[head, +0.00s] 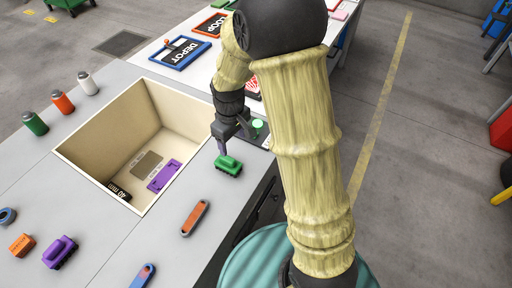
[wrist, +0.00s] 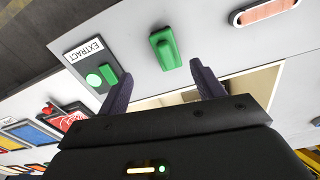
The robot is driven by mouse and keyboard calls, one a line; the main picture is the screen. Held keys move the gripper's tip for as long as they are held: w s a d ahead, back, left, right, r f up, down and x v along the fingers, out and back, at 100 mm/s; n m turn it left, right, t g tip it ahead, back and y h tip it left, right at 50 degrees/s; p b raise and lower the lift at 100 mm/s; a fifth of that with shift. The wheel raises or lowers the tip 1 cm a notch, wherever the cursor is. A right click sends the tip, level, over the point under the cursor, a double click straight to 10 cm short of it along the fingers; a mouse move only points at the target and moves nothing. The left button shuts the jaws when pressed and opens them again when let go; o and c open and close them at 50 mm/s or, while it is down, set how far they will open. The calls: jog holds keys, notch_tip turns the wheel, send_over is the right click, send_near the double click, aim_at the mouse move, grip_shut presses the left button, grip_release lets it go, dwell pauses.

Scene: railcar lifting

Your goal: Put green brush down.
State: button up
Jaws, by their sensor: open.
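The green brush (head: 229,165) rests on the grey worktop to the right of the recessed bin, close to the worktop's right edge. It also shows in the wrist view (wrist: 166,48), lying beyond my fingertips on the bare surface. My gripper (head: 233,147) is just above and behind the brush in the head view. In the wrist view my gripper (wrist: 156,82) has its two dark fingers spread apart with nothing between them, apart from the brush.
The recessed bin (head: 73,152) holds a purple piece (head: 164,176). A green-lit EXTRACT panel (wrist: 92,62) is beside the brush. An orange-and-grey piece (head: 195,217) and a purple block (head: 60,252) lie nearer. Several bottles stand left of the bin.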

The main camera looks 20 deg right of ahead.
jog(key=s+d+r+m+t, duration=0.1)
jog(key=s+d+r+m, duration=0.2)
jog(key=s, duration=0.3)
jog(key=s+d+r+m+t, duration=0.1)
jog(key=s+d+r+m, duration=0.2)
jog(key=s, duration=0.3)
jog(key=shift+s+d+m, duration=0.15)
jog(key=shift+d+m, duration=0.55)
jog(key=shift+d, duration=0.15)
jog(key=shift+r, duration=0.15)
jog(key=shift+p+v, duration=0.9)
jog(key=shift+p, duration=0.1)
